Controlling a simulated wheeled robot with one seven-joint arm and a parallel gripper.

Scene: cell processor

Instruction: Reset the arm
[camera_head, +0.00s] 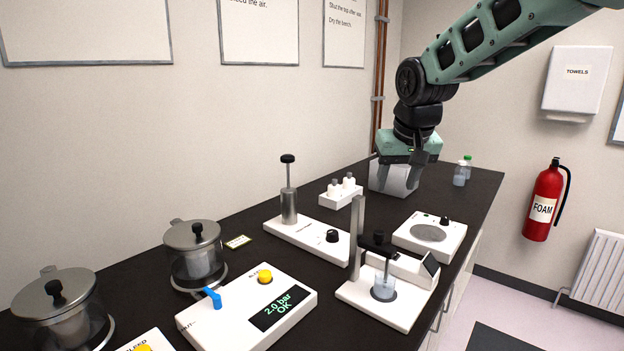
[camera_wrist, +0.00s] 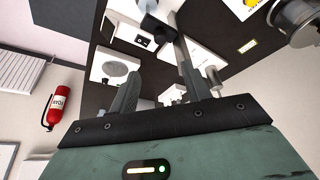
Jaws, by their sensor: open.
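My green and black arm reaches in from the upper right in the head view. Whether the fingers touch the pale box cannot be told.
The bench (camera_head: 345,202) carries a tube rack (camera_head: 341,194), a plunger stand (camera_head: 289,205), a round-plate device (camera_head: 430,233), a stand with a beaker (camera_head: 384,287), lidded pots (camera_head: 195,250) and a display unit (camera_head: 250,310). Small bottles (camera_head: 460,174) stand right of my gripper. A fire extinguisher (camera_head: 543,200) hangs on the wall.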

